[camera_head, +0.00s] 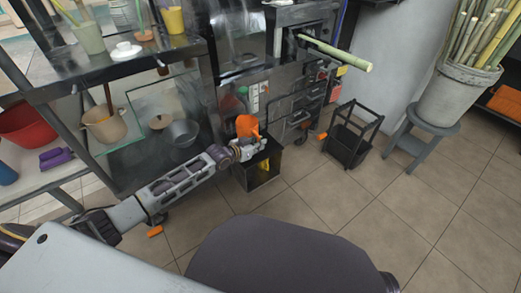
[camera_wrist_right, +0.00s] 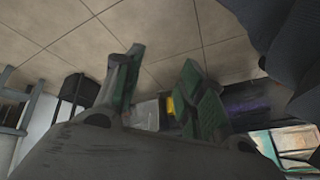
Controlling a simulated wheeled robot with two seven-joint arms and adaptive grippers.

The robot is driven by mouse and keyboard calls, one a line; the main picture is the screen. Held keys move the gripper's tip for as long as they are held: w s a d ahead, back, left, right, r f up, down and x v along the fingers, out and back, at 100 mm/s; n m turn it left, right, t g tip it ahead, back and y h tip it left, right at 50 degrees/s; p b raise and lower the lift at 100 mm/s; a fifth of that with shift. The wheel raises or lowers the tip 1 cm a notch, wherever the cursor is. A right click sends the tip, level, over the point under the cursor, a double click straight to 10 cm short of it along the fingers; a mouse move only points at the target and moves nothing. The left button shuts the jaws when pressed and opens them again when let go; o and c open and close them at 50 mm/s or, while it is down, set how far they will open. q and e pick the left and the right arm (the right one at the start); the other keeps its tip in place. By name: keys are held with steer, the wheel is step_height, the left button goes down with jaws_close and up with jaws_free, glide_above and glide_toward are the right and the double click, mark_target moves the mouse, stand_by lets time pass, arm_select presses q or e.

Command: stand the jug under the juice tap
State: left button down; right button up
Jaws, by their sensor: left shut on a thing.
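The orange jug (camera_head: 247,126) is in front of the press's steel side, above a black open box (camera_head: 264,174) on the floor. My left gripper (camera_head: 246,146) reaches it from the lower left and is shut on it; the fingers are small and partly merged with the jug. The sugarcane press (camera_head: 285,85) stands behind, with a pale green cane (camera_head: 336,52) sticking out. I cannot make out the juice tap or whether the jug is under it. In the right wrist view, my right gripper (camera_wrist_right: 166,90) is open, its fingers apart and empty.
A glass-and-steel shelf (camera_head: 120,68) with cups and bowls stands left of the arm. A black crate-like stand (camera_head: 350,138) and a blue-grey stool (camera_head: 424,140) with a cane-filled bucket (camera_head: 455,95) are to the right.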

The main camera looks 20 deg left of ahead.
steer(key=shift+r, duration=0.1)
arm_select(q)
steer(key=shift+w, duration=0.1)
steer(key=shift+w+d+f+b, duration=0.2)
steer(key=shift+f+b, duration=0.4)
steer(key=shift+f, duration=0.25)
steer(key=shift+w+d+f+b, duration=0.1)
steer(key=shift+w+f+b, duration=0.1)
steer(key=shift+f+b, duration=0.5)
arm_select(e)
steer(key=shift+t+y, duration=0.3)
steer(key=shift+t, duration=0.2)
steer(key=shift+w+a+f, duration=0.1)
steer(key=shift+a+f, duration=0.1)
steer(key=shift+f, duration=1)
steer(key=shift+a+f, duration=0.2)
steer(key=shift+f, duration=1)
arm_select(q)
steer(key=shift+f, duration=0.25)
steer(key=c, duration=1.5)
jaws_free()
steer(key=shift+r, duration=0.1)
